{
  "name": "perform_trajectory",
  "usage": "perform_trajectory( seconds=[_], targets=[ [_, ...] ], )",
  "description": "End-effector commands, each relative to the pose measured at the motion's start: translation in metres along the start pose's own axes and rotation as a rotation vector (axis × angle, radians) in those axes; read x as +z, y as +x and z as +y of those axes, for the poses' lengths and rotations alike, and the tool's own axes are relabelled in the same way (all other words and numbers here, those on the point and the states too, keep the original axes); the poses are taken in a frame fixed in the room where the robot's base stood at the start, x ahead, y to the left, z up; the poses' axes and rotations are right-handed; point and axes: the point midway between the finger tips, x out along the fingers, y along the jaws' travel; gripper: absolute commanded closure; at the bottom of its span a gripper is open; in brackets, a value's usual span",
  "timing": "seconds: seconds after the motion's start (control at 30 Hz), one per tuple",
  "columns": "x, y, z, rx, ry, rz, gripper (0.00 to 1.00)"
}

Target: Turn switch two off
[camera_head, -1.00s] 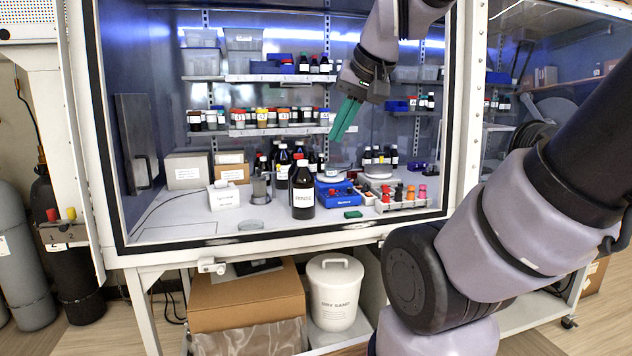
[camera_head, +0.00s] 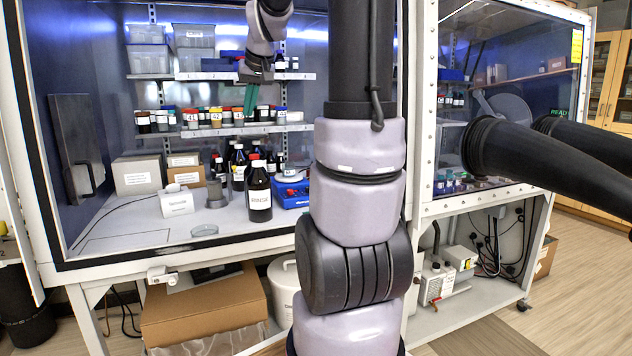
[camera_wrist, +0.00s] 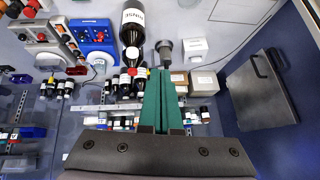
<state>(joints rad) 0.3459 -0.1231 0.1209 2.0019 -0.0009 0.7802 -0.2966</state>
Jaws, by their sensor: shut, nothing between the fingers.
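My gripper (camera_head: 252,76) has green fingers and is inside the glove box, in front of the shelves. In the wrist view its fingers (camera_wrist: 160,102) are together with nothing between them. A grey panel (camera_head: 8,248) is cut off by the left edge of the head view, outside the cabinet. A yellow knob (camera_head: 3,229) on it just shows. The gripper is far from this panel. No number can be read on it now, so I cannot tell switch two from this frame.
A dark RINSE bottle (camera_head: 259,192) stands on the cabinet floor, beside a blue device (camera_head: 291,194) partly behind my arm. Boxes (camera_head: 137,175) stand at the left. Shelves hold several small bottles. Black glove sleeves (camera_head: 510,150) stick out at the right.

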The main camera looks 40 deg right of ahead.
Motion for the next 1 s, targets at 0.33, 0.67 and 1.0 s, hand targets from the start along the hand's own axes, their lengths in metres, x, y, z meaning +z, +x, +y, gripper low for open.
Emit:
perform_trajectory(
  seconds=[0.33, 0.67, 1.0],
  targets=[
    [-0.094, 0.110, 0.106, 0.048, -0.050, 0.007, 1.00],
    [-0.131, 0.217, 0.248, 0.082, -0.063, 0.034, 1.00],
    [-0.124, 0.282, 0.359, 0.112, -0.052, 0.064, 1.00]
  ],
)
